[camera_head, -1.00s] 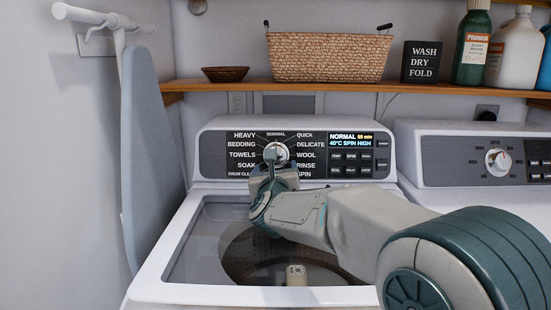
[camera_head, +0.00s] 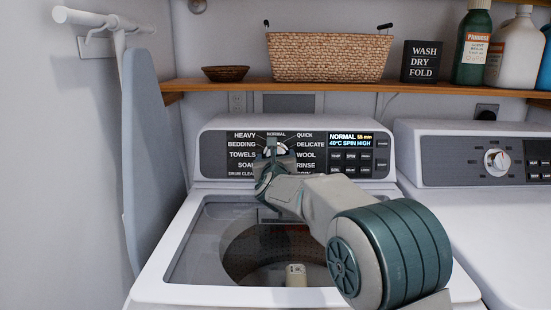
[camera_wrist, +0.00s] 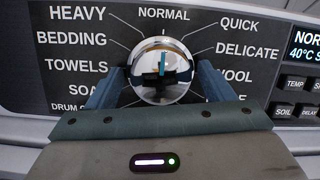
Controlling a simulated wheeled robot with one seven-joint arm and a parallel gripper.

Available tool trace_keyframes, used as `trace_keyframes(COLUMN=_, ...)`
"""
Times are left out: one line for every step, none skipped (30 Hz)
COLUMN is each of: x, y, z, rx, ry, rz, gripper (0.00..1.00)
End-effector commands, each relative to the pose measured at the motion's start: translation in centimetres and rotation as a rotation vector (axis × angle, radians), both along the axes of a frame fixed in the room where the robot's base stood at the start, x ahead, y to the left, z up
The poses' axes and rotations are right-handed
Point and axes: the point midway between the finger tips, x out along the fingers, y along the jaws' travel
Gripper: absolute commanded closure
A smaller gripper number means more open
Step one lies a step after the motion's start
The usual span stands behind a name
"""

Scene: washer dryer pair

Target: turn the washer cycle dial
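The washer cycle dial (camera_wrist: 161,68) is a round chrome knob on the dark washer panel (camera_head: 216,160). Its blue pointer mark points up, close to the NORMAL label. My gripper (camera_wrist: 160,80) is in front of the panel with one finger on each side of the dial. The fingers are open wide, and I cannot tell whether either touches the knob. In the head view my gripper (camera_head: 276,155) covers most of the dial (camera_head: 277,145). The washer display (camera_head: 351,140) reads NORMAL and 40°C SPIN HIGH.
The washer's top (camera_head: 150,290) has a see-through lid area with the drum below. A dryer (camera_head: 450,225) with its own dial (camera_head: 497,162) stands to the right. A folded ironing board (camera_head: 152,150) hangs at the left. A wooden shelf (camera_head: 220,86) holds a basket (camera_head: 330,57) and bottles above.

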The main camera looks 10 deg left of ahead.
Motion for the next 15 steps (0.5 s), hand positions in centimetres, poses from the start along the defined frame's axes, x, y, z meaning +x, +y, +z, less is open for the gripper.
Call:
trace_keyframes(x=-0.01, y=-0.01, z=0.01, rx=0.0, ry=0.0, rz=0.0, gripper=0.39)
trace_keyframes(x=-0.01, y=-0.01, z=0.01, rx=0.0, ry=0.0, rz=0.0, gripper=0.48)
trace_keyframes(x=-0.01, y=-0.01, z=0.01, rx=0.0, ry=0.0, rz=0.0, gripper=0.59)
trace_keyframes(x=-0.02, y=-0.01, z=0.01, rx=0.0, ry=0.0, rz=0.0, gripper=0.67)
trace_keyframes(x=-0.02, y=-0.01, z=0.01, rx=0.0, ry=0.0, rz=0.0, gripper=0.67)
trace_keyframes(x=-0.02, y=0.0, z=0.01, rx=0.0, ry=0.0, rz=0.0, gripper=0.67)
trace_keyframes(x=-0.02, y=0.0, z=0.01, rx=0.0, ry=0.0, rz=0.0, gripper=0.67)
trace_keyframes(x=-0.02, y=0.0, z=0.01, rx=0.0, ry=0.0, rz=0.0, gripper=0.67)
trace_keyframes(x=-0.03, y=0.0, z=-0.01, rx=-0.002, ry=0.0, rz=0.001, gripper=0.67)
trace_keyframes(x=-0.03, y=0.0, z=-0.02, rx=-0.003, ry=-0.001, rz=0.001, gripper=0.67)
trace_keyframes(x=-0.03, y=0.0, z=-0.04, rx=-0.006, ry=-0.002, rz=0.002, gripper=0.67)
trace_keyframes(x=-0.03, y=-0.01, z=-0.08, rx=-0.011, ry=-0.003, rz=0.003, gripper=0.67)
trace_keyframes(x=-0.03, y=-0.02, z=-0.11, rx=-0.017, ry=-0.003, rz=0.005, gripper=0.67)
trace_keyframes(x=-0.02, y=-0.04, z=-0.14, rx=-0.024, ry=-0.006, rz=0.006, gripper=0.67)
trace_keyframes(x=-0.01, y=-0.07, z=-0.17, rx=-0.035, ry=-0.008, rz=0.009, gripper=0.67)
